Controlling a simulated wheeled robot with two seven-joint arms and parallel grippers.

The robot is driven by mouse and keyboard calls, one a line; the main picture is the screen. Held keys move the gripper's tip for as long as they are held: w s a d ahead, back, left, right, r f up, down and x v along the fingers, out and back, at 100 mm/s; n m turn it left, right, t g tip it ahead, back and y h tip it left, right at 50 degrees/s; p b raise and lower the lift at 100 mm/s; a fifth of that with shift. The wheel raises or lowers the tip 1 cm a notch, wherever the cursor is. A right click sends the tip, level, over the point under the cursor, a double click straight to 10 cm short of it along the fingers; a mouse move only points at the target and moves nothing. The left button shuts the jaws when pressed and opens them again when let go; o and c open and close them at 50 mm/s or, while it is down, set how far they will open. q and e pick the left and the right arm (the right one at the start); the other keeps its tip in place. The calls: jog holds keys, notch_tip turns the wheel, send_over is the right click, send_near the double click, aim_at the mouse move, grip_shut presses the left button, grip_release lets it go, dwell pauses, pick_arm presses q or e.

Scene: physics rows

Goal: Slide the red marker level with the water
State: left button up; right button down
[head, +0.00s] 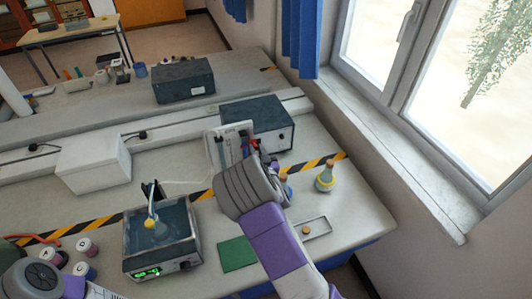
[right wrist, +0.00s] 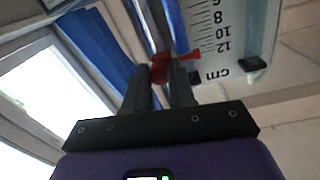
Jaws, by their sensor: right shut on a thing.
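The red marker (right wrist: 187,56) is between the fingers of my right gripper (right wrist: 163,80), which is shut on it. A pointed red part sticks out to the right, over the edge of a white scale board (right wrist: 207,40) with black numbers and "cm". In the head view the board (head: 219,150) stands upright on the bench, and my right gripper (head: 262,160) is beside its right side. My own arm hides much of the marker there. I cannot make out the water level against the scale. My left gripper is out of the picture.
A water bath (head: 132,264) with a flask in it stands left of my right arm. A dark box (head: 262,116) is behind the board. A conical flask (head: 325,179) stands to the right. A green mat (head: 236,254) and small tray (head: 318,227) lie in front.

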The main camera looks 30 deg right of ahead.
jog(key=shift+r, duration=0.1)
jog(key=c, duration=0.9)
grip_release()
jog(key=shift+c, duration=0.2)
jog(key=s+a+b, duration=0.1)
jog(key=s, duration=0.6)
jog(key=shift+s+a, duration=0.2)
jog(key=shift+a, duration=0.05)
